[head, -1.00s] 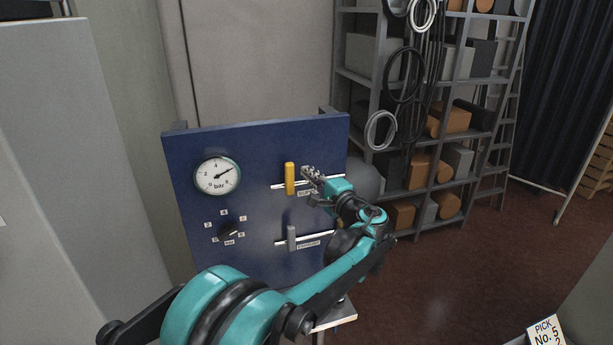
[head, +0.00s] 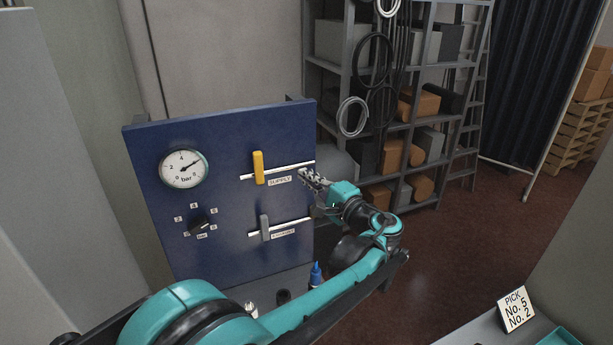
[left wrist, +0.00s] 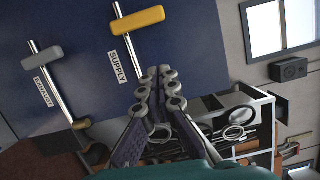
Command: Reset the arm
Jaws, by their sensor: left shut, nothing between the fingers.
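My left gripper (head: 306,175) is shut and empty, to the right of the yellow supply lever (head: 258,167) and apart from it. It also shows in the left wrist view (left wrist: 160,72), with its fingers together. The teal left arm reaches in from the lower left of the head view. The blue panel (head: 222,230) carries the upright yellow lever on a slotted rail, a grey lever (head: 265,228) on a lower rail, a gauge (head: 184,168) and a black knob (head: 201,225). In the left wrist view the supply lever (left wrist: 137,20) is near the top. My right gripper is not in view.
A metal shelf (head: 398,124) with boxes and hanging cable coils stands behind the arm. A blue-capped bottle (head: 316,274) stands below the panel. A PICK sign (head: 517,308) stands at the lower right. The brown floor (head: 440,250) right of the arm is clear.

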